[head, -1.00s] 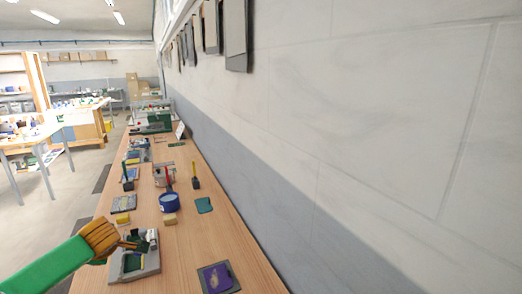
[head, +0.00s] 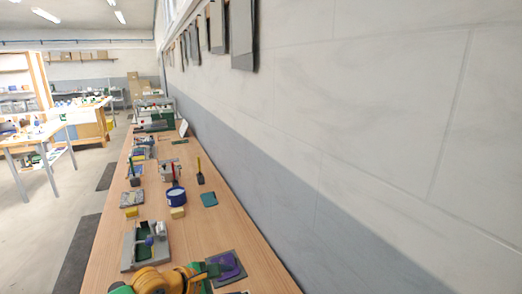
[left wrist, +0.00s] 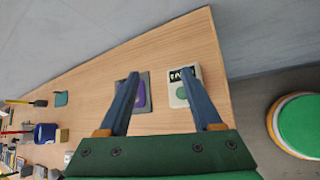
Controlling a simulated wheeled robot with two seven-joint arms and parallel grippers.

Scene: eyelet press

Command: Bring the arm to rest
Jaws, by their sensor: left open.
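My left gripper (head: 207,272) is at the bottom of the head view, low in the picture, at the end of my orange wrist. In the left wrist view its two blue-grey fingers (left wrist: 157,80) are spread wide with nothing between them. The grey press with green parts (head: 146,246) stands on the bench just beyond my wrist. A purple piece on a dark grey mat (head: 238,270) lies beside the gripper, partly covered by it. The purple piece also shows in the left wrist view (left wrist: 139,98), behind the left finger. My right gripper is not in view.
A white card with a green disc (left wrist: 183,97) lies on the wooden bench (left wrist: 185,45). A blue tub (head: 176,196), a yellow block (head: 177,213), a teal pad (head: 209,199) and tools stand farther along. The wall borders the bench on the right. A green-topped round stool (left wrist: 301,124) is off the bench.

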